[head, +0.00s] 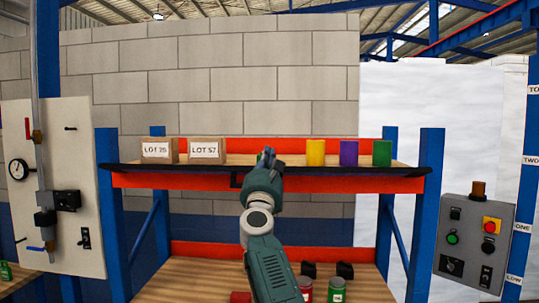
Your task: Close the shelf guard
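The shelf guard appears to be the long dark strip (340,169) along the front edge of the upper shelf, seen almost edge-on. Its ends reach to both blue uprights. My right gripper (266,156) is at the middle of the strip, in front of the shelf. My green wrist and arm come up from below and hide that part of the strip. The dark fingertips are small, and I cannot tell whether they are apart or touch the guard. My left gripper is not in view.
The upper shelf holds two boxes, LOT 35 (160,150) and LOT 57 (207,151), and yellow (315,153), purple (349,153) and green (382,153) containers. Cans (336,289) stand on the lower shelf (365,288). A gauge panel (75,235) is left, a control box (474,243) right.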

